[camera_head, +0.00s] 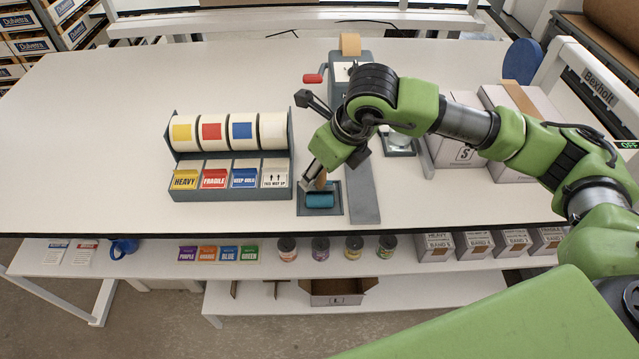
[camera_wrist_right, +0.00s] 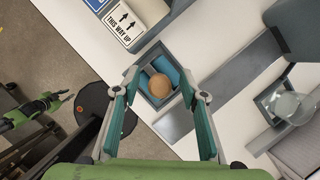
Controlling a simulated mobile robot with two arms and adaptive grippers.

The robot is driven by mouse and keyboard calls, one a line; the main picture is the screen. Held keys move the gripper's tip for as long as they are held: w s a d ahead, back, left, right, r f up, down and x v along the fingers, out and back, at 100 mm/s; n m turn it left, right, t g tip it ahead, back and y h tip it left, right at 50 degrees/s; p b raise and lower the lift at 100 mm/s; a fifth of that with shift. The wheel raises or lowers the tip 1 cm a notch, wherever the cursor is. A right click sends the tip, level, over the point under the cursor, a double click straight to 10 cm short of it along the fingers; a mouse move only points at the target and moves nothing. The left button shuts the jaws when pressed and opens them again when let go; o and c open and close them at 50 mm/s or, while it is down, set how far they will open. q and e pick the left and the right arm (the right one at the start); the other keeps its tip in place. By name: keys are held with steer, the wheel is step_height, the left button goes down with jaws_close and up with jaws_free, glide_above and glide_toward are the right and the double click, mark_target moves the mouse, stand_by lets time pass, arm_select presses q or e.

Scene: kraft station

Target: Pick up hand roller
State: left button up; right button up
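The hand roller has a blue roller (camera_head: 320,201) and a round wooden handle (camera_wrist_right: 160,85). It rests in a small grey tray (camera_head: 334,211) near the table's front edge. My right gripper (camera_head: 314,184) is over the tray and points down at the roller. In the right wrist view my right gripper (camera_wrist_right: 165,84) is open, its fingers wide apart on either side of the handle with gaps to it. In the head view the gripper partly hides the handle. My left gripper (camera_wrist_right: 58,98) shows small at the left of the wrist view, its fingers unclear.
A label dispenser (camera_head: 228,150) stands left of the tray. A grey strip (camera_head: 361,188) lies right of it, with a tape dispenser (camera_head: 345,72) behind. White boxes (camera_head: 455,150) stand at the right. The table's left side is clear.

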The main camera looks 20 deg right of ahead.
jaws_close()
steer(key=shift+r, duration=0.1)
steer(key=shift+r, duration=0.55)
steer(key=s+d+r+b, duration=0.3)
steer(key=s+r+b, duration=0.3)
steer(key=s+r, duration=0.5)
steer(key=s, duration=0.2)
steer(key=shift+s+d+r, duration=0.15)
steer(key=shift+s+r, duration=0.2)
steer(key=shift+r, duration=0.05)
steer(key=c, duration=1)
jaws_free()
